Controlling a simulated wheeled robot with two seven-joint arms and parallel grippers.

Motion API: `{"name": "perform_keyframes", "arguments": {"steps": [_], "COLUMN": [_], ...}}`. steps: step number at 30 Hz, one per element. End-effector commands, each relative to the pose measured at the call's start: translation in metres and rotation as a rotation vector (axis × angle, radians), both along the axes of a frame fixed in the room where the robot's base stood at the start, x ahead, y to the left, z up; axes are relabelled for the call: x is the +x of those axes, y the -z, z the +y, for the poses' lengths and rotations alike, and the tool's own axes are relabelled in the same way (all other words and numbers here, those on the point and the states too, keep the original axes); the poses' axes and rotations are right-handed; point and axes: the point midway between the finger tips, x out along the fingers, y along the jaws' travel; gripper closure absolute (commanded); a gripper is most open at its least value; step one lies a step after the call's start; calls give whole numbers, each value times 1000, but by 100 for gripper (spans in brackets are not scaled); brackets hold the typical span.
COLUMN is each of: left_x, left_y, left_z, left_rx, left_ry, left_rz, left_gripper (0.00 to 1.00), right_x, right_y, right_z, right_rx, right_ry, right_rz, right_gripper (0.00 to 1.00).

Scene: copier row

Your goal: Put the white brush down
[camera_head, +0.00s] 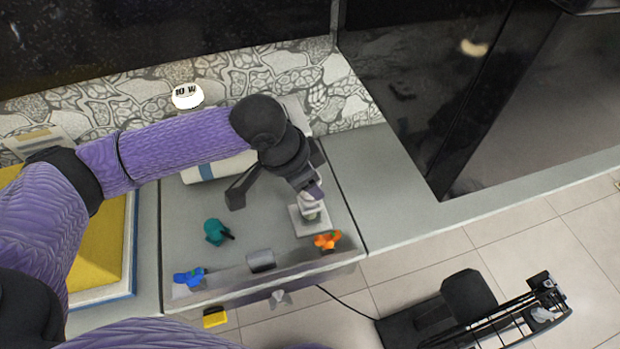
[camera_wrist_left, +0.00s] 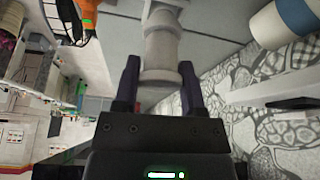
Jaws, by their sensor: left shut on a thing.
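My left gripper (camera_head: 312,196) reaches over the right part of the grey counter and is shut on the white brush (camera_head: 311,213). In the left wrist view the brush (camera_wrist_left: 160,50) is a pale, stepped round shape between the two dark fingers (camera_wrist_left: 160,85). A light square piece (camera_head: 299,222) shows just under the brush on the counter. I cannot tell whether it is part of the brush or whether the brush touches it. My right gripper is not in view.
An orange item (camera_head: 327,240) lies close by the brush. A grey cylinder (camera_head: 261,261), a teal item (camera_head: 214,231) and a blue item (camera_head: 189,277) are further left. A white roll with a blue band (camera_head: 228,166) lies behind. The counter's middle (camera_head: 262,222) is clear.

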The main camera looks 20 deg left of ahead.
Motion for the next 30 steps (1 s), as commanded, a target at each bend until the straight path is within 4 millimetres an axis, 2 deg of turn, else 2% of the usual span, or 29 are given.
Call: {"name": "perform_keyframes", "arguments": {"steps": [4,5,9,17,19,27,30], "left_x": [0,0,0,0,-1,-19,-25], "left_y": [2,1,1,1,-6,-75,-95], "left_z": [0,0,0,0,1,22,29], "left_rx": [0,0,0,0,0,1,2], "left_ry": [-1,-1,-1,-1,-1,-2,-2], "left_rz": [2,0,0,0,-3,-4,-3], "left_gripper": [100,41,12,12,12,12,12], "right_x": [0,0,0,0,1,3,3], "right_y": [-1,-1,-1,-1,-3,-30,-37], "right_z": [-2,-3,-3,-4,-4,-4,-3], "right_rx": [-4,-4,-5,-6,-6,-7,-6], "right_ry": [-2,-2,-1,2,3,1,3], "right_rz": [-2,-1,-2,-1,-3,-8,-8], "right_gripper": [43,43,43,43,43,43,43]}}
